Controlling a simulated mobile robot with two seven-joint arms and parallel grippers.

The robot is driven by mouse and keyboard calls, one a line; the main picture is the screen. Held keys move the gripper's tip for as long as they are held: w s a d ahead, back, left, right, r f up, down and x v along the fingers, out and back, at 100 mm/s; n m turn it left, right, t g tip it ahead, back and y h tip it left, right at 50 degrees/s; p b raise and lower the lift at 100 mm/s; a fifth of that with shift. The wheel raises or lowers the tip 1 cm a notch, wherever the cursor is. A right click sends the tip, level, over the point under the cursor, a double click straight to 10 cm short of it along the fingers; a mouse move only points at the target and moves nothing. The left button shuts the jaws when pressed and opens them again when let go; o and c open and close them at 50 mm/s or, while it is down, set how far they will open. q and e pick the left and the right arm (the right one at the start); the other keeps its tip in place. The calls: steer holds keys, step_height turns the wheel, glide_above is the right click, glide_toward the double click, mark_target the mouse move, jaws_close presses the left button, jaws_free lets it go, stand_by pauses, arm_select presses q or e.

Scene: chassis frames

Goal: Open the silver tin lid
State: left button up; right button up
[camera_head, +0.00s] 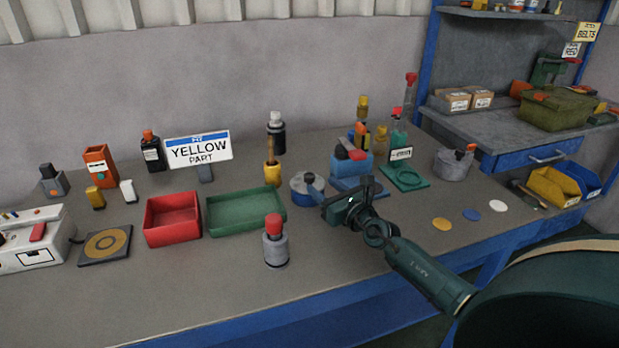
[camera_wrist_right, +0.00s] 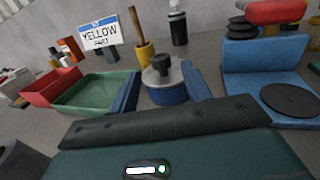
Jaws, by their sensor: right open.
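The tin (camera_head: 299,195) stands on the workbench right of the green tray; it has a blue body and a silver lid (camera_head: 298,181). In the right wrist view the silver lid (camera_wrist_right: 152,77) has a dark knob (camera_wrist_right: 162,64) on top and sits on the blue tin body (camera_wrist_right: 168,97). My right gripper (camera_head: 325,189) is open beside the tin. Its two blue fingers appear left and right of the tin in the wrist view (camera_wrist_right: 161,88); I cannot tell how close they are to the lid. My left gripper is not in view.
A green tray (camera_head: 245,212) and a red tray (camera_head: 172,222) lie left of the tin. A blue block fixture (camera_head: 350,163) stands close behind my right gripper. A grey bottle with a red cap (camera_head: 275,245) stands in front. The bench's front middle is clear.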

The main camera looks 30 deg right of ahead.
mark_target(313, 178)
steer(key=w+b, duration=0.2)
steer(key=w, duration=0.5)
steer(key=shift+a, duration=0.15)
steer(key=shift+s, duration=0.1)
jaws_close()
stand_by(0.3)
